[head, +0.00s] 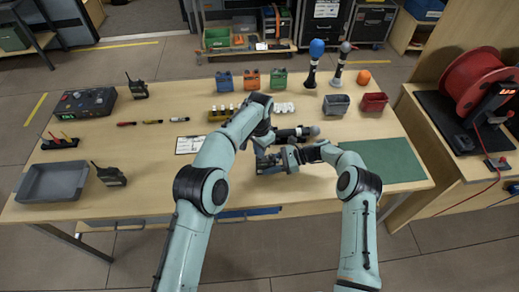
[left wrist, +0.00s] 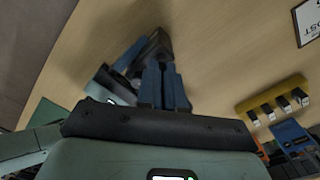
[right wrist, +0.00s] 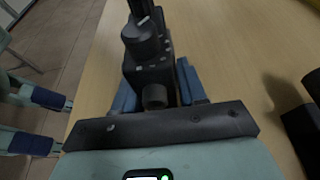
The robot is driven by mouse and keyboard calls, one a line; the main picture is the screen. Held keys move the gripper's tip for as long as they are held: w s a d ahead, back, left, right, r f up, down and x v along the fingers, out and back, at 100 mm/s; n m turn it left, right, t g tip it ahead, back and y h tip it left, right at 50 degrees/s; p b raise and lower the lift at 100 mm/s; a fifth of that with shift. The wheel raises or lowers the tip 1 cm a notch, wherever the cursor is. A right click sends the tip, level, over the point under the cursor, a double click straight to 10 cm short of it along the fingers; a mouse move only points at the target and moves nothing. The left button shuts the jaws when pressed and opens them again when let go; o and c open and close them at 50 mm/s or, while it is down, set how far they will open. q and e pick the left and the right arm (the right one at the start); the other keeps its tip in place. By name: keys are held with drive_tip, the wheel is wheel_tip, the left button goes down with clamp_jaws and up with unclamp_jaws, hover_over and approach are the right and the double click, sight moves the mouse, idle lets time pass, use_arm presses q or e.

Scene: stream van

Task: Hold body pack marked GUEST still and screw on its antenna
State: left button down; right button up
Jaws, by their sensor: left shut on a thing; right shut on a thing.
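A dark body pack (right wrist: 150,72) with small buttons and a knob lies between the blue fingers of my right gripper (right wrist: 157,88), which is shut on it. A black stem rises from its far end. In the head view my right gripper (head: 277,160) reaches in low over the table. My left gripper (head: 262,150) comes down from above close beside it. In the left wrist view its blue fingers (left wrist: 163,82) are shut on a dark thing (left wrist: 158,45); I cannot tell whether this is pack or antenna. No GUEST marking is readable.
Black microphones (head: 295,133) lie just behind the grippers. A yellow holder (head: 220,114) and a white card (head: 189,145) are to the left. A green mat (head: 385,160) lies clear at right. A grey tray (head: 52,182) and radio (head: 110,176) stand at far left.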

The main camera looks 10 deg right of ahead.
use_arm(q)
drive_tip(key=m, duration=0.4)
drive_tip(key=c, duration=1.4)
unclamp_jaws()
drive_tip(key=shift+o, duration=0.2)
drive_tip(key=n, duration=0.4)
drive_tip(key=n, duration=0.4)
